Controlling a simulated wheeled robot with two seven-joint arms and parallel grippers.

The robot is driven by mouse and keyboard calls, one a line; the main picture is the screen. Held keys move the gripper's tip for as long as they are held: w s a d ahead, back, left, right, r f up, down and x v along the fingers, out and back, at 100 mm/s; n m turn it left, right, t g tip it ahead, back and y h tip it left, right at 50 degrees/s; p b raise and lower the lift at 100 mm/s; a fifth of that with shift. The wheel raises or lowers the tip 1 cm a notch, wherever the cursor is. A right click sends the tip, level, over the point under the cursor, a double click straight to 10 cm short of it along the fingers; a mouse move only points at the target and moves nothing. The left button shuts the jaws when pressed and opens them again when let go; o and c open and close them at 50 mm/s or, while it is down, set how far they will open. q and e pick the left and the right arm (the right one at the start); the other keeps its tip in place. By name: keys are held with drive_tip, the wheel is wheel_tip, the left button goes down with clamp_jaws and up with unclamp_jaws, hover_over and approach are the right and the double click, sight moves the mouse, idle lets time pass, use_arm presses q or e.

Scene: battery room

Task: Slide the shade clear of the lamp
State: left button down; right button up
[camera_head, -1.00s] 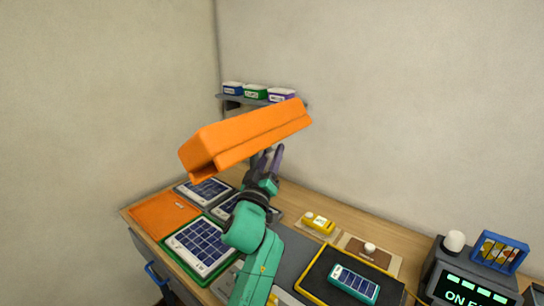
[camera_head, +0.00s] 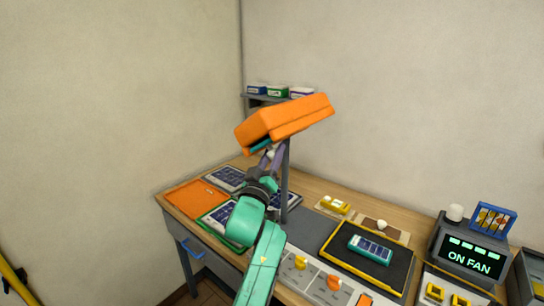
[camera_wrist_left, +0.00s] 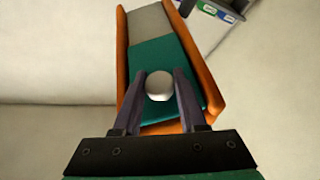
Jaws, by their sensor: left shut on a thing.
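The lamp is a long orange hood (camera_head: 290,118) on a grey post (camera_head: 285,180) above the bench. In the left wrist view its orange side walls (camera_wrist_left: 122,45) frame the underside. A teal panel, which I take for the shade (camera_wrist_left: 160,55), covers the nearer part; a grey stretch (camera_wrist_left: 150,20) shows beyond it. The panel's teal edge also shows under the hood in the head view (camera_head: 261,145). My left gripper (camera_head: 271,154) is under the hood, its fingers shut on the panel's white knob (camera_wrist_left: 159,86). My right gripper is not in view.
Below are solar panels (camera_head: 225,178), an orange mat (camera_head: 194,197), a black tray (camera_head: 340,259) holding a teal device, and a unit reading "ON FAN" (camera_head: 468,250). A shelf with small boxes (camera_head: 278,91) is behind the hood. Open space lies left of the hood.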

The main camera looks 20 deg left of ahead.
use_arm(q)
drive_tip(key=shift+f, duration=0.2)
drive_tip(key=c, duration=0.8)
unclamp_jaws()
drive_tip(key=shift+o, duration=0.2)
drive_tip(key=shift+s+a+r, duration=0.1)
drive_tip(key=shift+s+r, duration=0.1)
drive_tip(key=shift+s, duration=0.05)
drive_tip(key=shift+s+f, duration=0.3)
drive_tip(key=b+v, duration=0.5)
drive_tip(key=v, duration=0.9)
drive_tip(key=shift+r, duration=0.25)
